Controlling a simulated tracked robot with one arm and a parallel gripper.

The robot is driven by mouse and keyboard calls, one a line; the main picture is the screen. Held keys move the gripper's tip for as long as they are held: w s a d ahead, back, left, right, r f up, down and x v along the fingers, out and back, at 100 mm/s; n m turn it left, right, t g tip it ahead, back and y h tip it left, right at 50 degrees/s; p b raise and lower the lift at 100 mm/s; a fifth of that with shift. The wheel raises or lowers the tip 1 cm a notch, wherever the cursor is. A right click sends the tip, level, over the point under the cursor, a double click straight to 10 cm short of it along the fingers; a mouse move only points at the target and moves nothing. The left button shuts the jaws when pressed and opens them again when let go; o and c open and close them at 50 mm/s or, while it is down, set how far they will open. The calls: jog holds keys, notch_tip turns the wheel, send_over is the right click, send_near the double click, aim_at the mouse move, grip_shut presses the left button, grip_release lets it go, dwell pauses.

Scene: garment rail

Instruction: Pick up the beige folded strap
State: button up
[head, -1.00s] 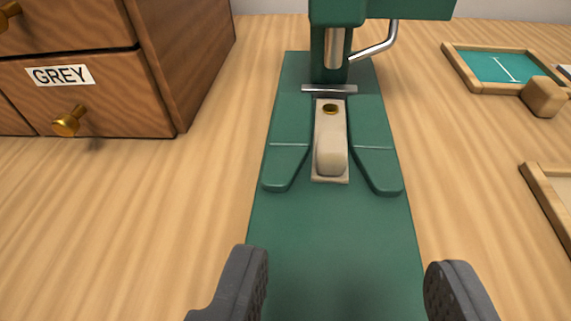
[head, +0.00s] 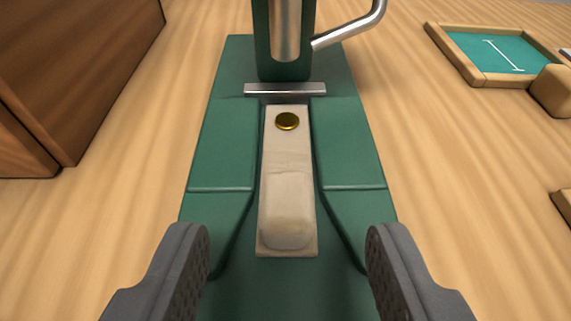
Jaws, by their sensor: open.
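The beige folded strap (head: 287,170) lies lengthwise in the middle of the green press base (head: 225,150), in a channel between two raised green guides. A brass stud (head: 287,121) sits near its far end, and its near end is a thicker rounded fold. My gripper (head: 287,255) is open and empty. Its dark fingers stand left and right of the strap's near end, with clear gaps on both sides. I cannot tell how high the fingertips are above the base.
A metal bar (head: 285,90) crosses the channel just beyond the strap. Behind it stands the press column with a silver lever (head: 350,28). A wooden drawer cabinet (head: 75,70) is at the far left. A wood-framed teal tray (head: 480,80) lies at the right. Bare wooden table flanks the base.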

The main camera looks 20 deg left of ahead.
aim_at(286, 188)
jog(key=shift+b+x, duration=0.5)
jog(key=shift+x, duration=1.35)
jog(key=shift+f, duration=0.1)
grip_shut()
